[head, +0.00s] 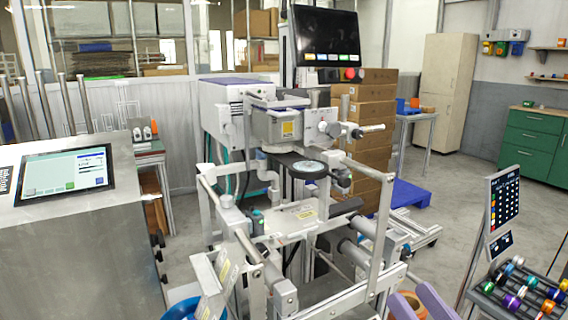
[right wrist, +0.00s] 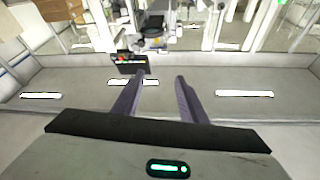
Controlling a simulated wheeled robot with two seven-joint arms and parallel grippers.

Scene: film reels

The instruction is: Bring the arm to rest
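My right gripper (right wrist: 160,77) shows in the right wrist view with its two purple fingers apart and nothing visible between them. In the head view a purple finger of my right gripper (head: 428,293) comes in at the bottom edge, right of the machine's frame; the rest of that arm is out of view. My left gripper is in neither view.
A metal-framed machine (head: 290,210) with rollers fills the middle. A steel cabinet with a screen (head: 66,176) stands left. A rack of several coloured rolls (head: 520,290) and a tilted panel (head: 503,208) are at lower right. Stacked boxes (head: 365,120) stand behind. Open floor (head: 455,190) lies right.

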